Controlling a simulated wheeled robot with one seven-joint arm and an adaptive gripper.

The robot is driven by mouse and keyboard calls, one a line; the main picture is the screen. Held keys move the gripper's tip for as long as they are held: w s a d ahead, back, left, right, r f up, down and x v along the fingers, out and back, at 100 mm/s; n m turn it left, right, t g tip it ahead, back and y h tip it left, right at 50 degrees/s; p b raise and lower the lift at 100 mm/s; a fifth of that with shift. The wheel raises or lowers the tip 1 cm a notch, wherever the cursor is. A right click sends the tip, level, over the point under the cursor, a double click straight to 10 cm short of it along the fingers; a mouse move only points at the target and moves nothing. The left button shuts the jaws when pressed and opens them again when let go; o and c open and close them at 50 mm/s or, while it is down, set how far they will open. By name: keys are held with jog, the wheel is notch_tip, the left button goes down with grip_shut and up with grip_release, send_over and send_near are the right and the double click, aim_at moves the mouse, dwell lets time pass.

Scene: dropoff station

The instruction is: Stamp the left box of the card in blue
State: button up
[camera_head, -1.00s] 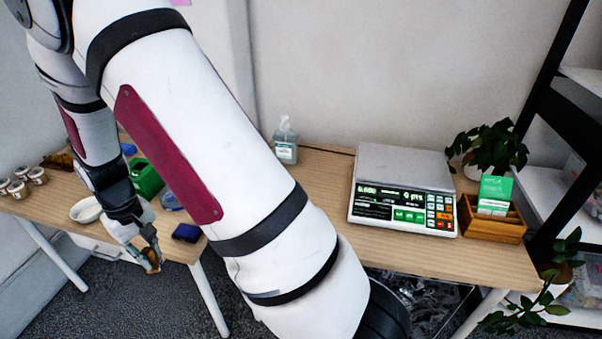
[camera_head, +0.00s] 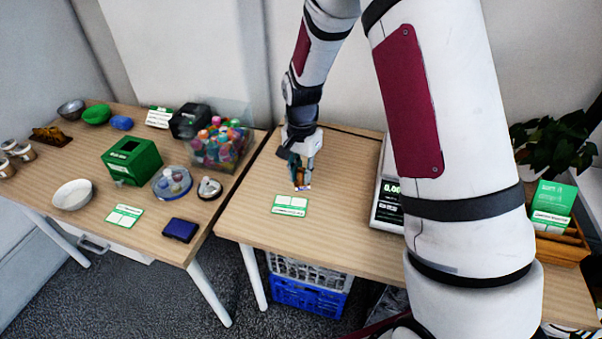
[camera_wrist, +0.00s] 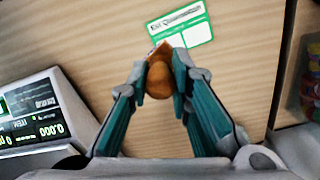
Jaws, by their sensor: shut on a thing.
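My gripper (camera_head: 299,166) is shut on a stamp with a rounded brown wooden handle (camera_head: 301,180). It hangs over the right table, just behind the card (camera_head: 290,205), a white card with green print. In the wrist view my gripper (camera_wrist: 159,82) holds the stamp (camera_wrist: 159,82) between its two teal fingers. The card (camera_wrist: 198,31) lies beyond it, with a heading and two boxes; the stamp partly covers the nearer-left one. I cannot tell whether the stamp touches the table. A dark blue ink pad (camera_head: 180,230) lies at the left table's front edge.
A scale (camera_head: 386,214) stands right of my gripper, partly behind my arm. On the left table are another green-and-white card (camera_head: 124,216), a green box (camera_head: 132,160), a white bowl (camera_head: 73,194) and a clear bin of colourful items (camera_head: 221,146). Wood around the near card is clear.

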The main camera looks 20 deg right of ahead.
jog(key=shift+w+f+m+b, duration=0.4)
jog(key=shift+f+m+b, duration=0.45)
jog(key=shift+f, duration=0.5)
jog(key=shift+w+f+m+b, duration=0.4)
jog(key=shift+f+m+b, duration=0.2)
jog(key=shift+f+m, duration=0.6)
jog(key=shift+w+f+m+b, duration=0.4)
jog(key=shift+f+m+b, duration=0.35)
jog(key=shift+f, duration=0.8)
jog(key=shift+f+b, duration=0.3)
jog(key=shift+f, duration=0.3)
notch_tip(320, 180, up, 7)
jog(key=p, duration=0.3)
dwell(0.4)
